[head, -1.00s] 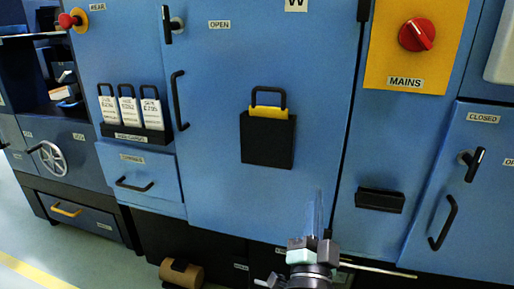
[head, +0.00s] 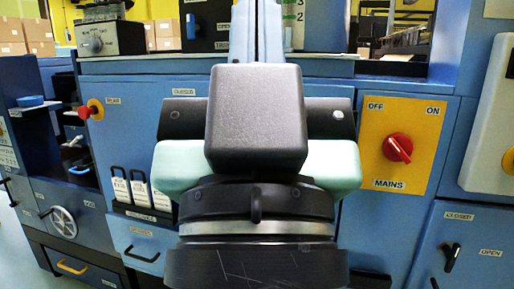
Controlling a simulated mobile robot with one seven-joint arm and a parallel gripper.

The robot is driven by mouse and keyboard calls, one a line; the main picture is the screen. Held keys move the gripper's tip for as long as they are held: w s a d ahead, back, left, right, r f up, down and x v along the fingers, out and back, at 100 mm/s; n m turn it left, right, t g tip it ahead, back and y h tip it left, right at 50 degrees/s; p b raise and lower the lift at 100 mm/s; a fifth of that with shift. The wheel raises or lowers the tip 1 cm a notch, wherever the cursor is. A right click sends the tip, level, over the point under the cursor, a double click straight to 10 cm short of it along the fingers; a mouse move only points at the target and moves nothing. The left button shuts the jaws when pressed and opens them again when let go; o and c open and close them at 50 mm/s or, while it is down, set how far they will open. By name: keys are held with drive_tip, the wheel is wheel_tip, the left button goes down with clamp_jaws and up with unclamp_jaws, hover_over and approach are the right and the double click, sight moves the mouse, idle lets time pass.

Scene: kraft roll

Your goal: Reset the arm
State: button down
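My gripper (head: 256,120) is large and close in the middle of the head view, seen from behind with its dark housing and pale green sides. Its fingers cannot be made out, so I cannot tell whether it is open or shut. It hides much of the blue machine front behind it. No held thing can be made out.
Behind is a blue machine with a red mains switch (head: 397,148) on a yellow plate at right. At left are several white tags (head: 140,192) in a holder, a red knob (head: 84,112) and a handwheel (head: 63,222). Cardboard boxes (head: 37,38) stand at the back left.

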wheel_tip(320, 180, up, 29)
drive_tip(key=p, duration=2.7)
drive_tip(key=shift+r, duration=0.15)
